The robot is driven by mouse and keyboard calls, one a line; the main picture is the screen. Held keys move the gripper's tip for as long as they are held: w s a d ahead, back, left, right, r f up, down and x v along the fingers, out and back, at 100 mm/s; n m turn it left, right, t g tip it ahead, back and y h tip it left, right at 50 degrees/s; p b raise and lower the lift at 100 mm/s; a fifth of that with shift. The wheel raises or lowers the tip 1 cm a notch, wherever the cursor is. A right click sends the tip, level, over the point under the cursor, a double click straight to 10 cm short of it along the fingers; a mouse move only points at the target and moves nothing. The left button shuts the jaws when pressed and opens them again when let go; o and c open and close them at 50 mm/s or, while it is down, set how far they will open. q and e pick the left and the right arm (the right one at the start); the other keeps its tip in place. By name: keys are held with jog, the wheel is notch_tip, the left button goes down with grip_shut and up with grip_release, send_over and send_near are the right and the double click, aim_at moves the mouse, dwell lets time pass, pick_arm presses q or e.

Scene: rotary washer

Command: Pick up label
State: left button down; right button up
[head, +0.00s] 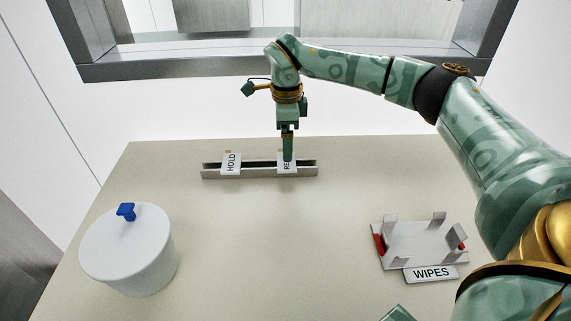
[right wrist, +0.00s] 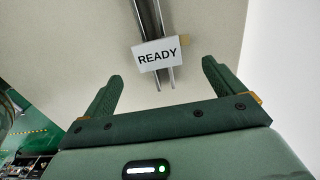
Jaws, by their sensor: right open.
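A white label reading READY (head: 282,167) stands in a narrow metal rail (head: 258,171) at the back of the table. A second white label reading HOLD (head: 231,163) stands in the same rail to its left. My right gripper (head: 288,157) points down at the READY label and hides part of it. In the right wrist view the READY label (right wrist: 157,54) is seen whole, beyond and between the tips of the open, empty fingers (right wrist: 162,71). Contact with the fingers does not show. My left gripper is not in view.
A white lidded tub (head: 128,255) with a blue knob stands at the front left. A grey holder (head: 420,243) with upright tabs and a WIPES sign (head: 432,274) sits at the right. The middle of the table is clear. A wall rises behind the rail.

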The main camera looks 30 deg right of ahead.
aim_at(283, 167)
jog(key=shift+s+a+f, duration=0.1)
jog(key=shift+s+f, duration=0.05)
jog(key=shift+f, duration=0.35)
notch_tip(283, 167, down, 5)
jog(key=shift+r+b, duration=0.15)
jog(key=shift+b, duration=0.65)
jog(key=shift+r, duration=0.1)
jog(key=c, duration=1)
